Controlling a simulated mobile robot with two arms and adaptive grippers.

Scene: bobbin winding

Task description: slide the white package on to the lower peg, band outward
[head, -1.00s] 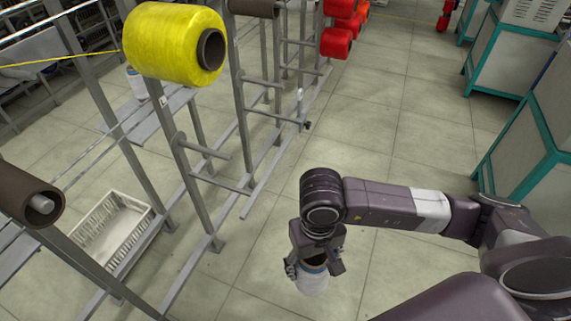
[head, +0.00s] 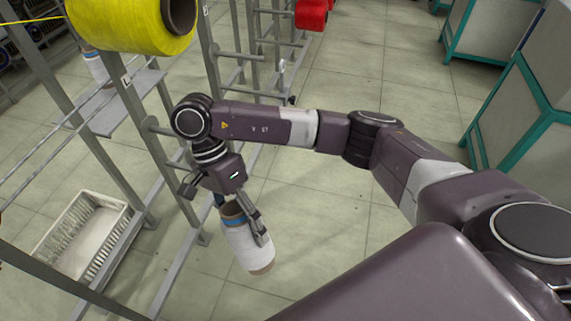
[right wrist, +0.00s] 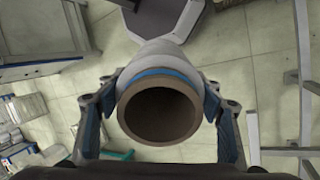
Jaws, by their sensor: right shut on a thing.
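My right gripper (head: 240,225) is shut on the white package (head: 248,248), with its fingers around the package's sides. The package is tilted and held clear of the floor, right of the rack. Its blue band (head: 233,218) and open brown tube end are toward the wrist. In the right wrist view the tube mouth (right wrist: 160,112) faces the camera, with the blue band (right wrist: 163,74) behind it. A short lower peg (head: 157,127) sticks out from the rack post (head: 150,140) below the yellow package; my right wrist partly hides this area. My left gripper is out of view.
A yellow package (head: 125,22) sits high on the rack. A white crate (head: 84,238) stands on the floor behind the rack. Teal-edged cabinets (head: 525,105) stand at right, with clear floor between.

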